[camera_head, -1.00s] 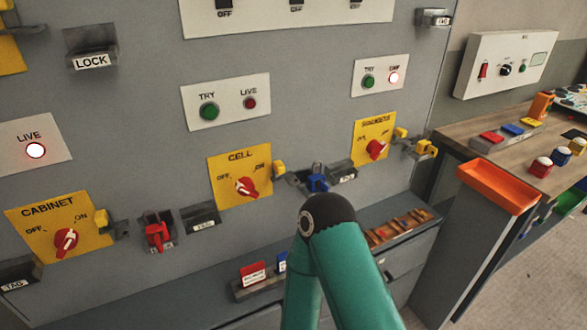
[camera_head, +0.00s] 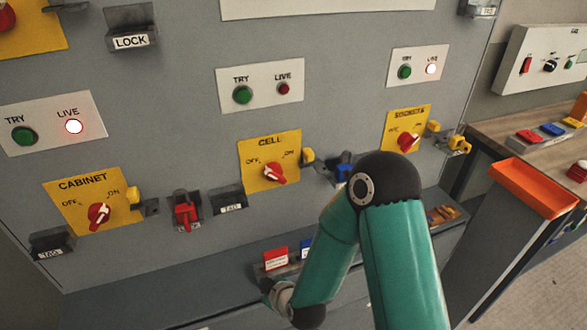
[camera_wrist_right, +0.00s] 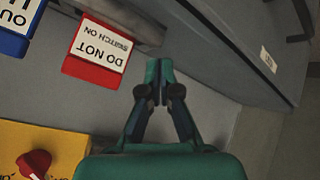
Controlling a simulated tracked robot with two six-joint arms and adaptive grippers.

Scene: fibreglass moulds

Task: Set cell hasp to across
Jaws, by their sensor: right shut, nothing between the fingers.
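The cell hasp (camera_head: 308,157) is a small yellow tab with a grey bracket, just right of the yellow CELL plate (camera_head: 252,182) on the grey panel. Its exact position is too small to tell. The red CELL knob (camera_head: 275,173) sits on that plate. My right arm's elbow stands right of the hasp, and its wrist is low, in front of the ledge. In the right wrist view my right gripper (camera_wrist_right: 158,82) is shut and empty, beside a red "DO NOT SWITCH ON" tag (camera_wrist_right: 98,50). My left gripper is not in view.
A blue tag (camera_wrist_right: 16,28) stands beside the red one. A red padlock (camera_head: 186,212) hangs left of the CELL plate, by a grey TAG holder (camera_head: 229,201). The CABINET plate (camera_head: 75,205) is at left. An orange tray (camera_head: 533,187) is on a post at right.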

